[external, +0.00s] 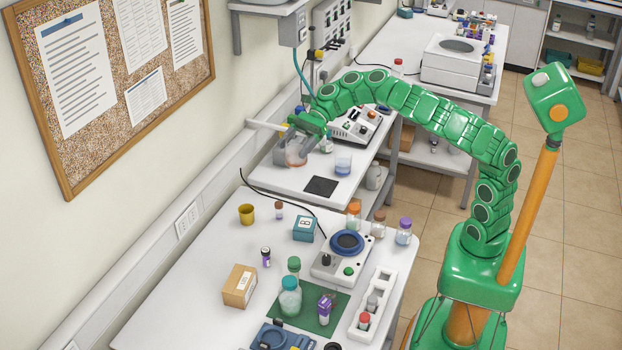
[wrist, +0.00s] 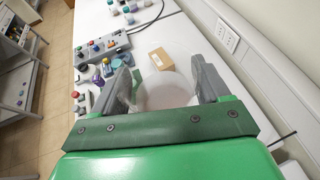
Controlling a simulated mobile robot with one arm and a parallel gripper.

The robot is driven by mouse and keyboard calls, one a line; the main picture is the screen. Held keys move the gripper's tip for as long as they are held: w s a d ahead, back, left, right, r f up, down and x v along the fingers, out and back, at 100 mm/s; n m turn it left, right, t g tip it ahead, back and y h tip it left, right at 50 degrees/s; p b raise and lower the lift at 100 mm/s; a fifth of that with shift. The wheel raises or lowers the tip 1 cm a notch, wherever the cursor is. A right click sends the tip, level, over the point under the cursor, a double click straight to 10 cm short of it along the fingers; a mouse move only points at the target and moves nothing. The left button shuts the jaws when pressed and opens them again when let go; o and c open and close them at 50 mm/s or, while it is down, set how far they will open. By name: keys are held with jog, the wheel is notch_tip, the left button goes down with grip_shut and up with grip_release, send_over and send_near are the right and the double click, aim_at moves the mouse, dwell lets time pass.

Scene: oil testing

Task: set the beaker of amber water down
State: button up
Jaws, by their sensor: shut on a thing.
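A clear beaker with a faint amber tint (external: 297,158) is between the grey fingers of my gripper (external: 293,150), low over the white bench near the wall. In the wrist view the clear beaker (wrist: 164,92) shows as a round, see-through shape between the two fingers of my gripper (wrist: 162,78). My gripper is shut on it. The fingers and my arm hide part of the beaker. I cannot tell whether its base touches the bench. The liquid is hard to make out in the wrist view.
A beaker of blue liquid (external: 343,164) and a dark square pad (external: 321,186) are to the right of my gripper. A white instrument (external: 357,124) stands behind. The front bench holds a cardboard box (external: 239,286), bottles and a dial device (external: 341,258).

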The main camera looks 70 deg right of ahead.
jog(key=s+a, duration=0.1)
jog(key=a, duration=0.5)
notch_tip(320, 180, down, 18)
jog(key=shift+g, duration=0.3)
jog(key=shift+w+a+f, duration=0.8)
jog(key=shift+w+f, duration=1.35)
jog(key=shift+w+a+f, duration=0.8)
jog(key=shift+w+f, duration=1.3)
jog(key=shift+f, duration=0.1)
jog(key=shift+w+a+f, duration=0.8)
jog(key=shift+w+f, duration=1.35)
jog(key=shift+f, duration=0.2)
jog(key=o, duration=1.2)
